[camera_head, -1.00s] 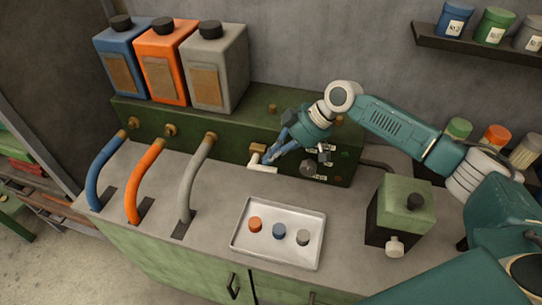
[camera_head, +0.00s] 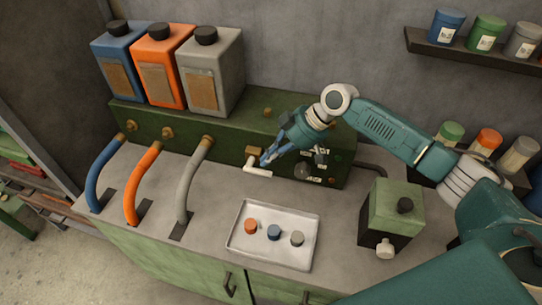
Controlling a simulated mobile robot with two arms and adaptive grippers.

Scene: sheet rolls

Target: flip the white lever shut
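The white lever (camera_head: 257,171) sticks out from a small brass fitting on the front of the green box (camera_head: 230,148). It lies roughly level, its free end pointing right. My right gripper (camera_head: 268,161) is at the lever, its blue fingers reaching down and left just above and behind the white bar. Whether the fingers touch the lever, and how far they are apart, cannot be made out. My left gripper does not show.
A metal tray (camera_head: 240,250) with orange, blue and grey caps lies in front. Blue, orange and grey hoses curve down at the left, below three canisters (camera_head: 215,75). A green and black device (camera_head: 390,215) stands at the right.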

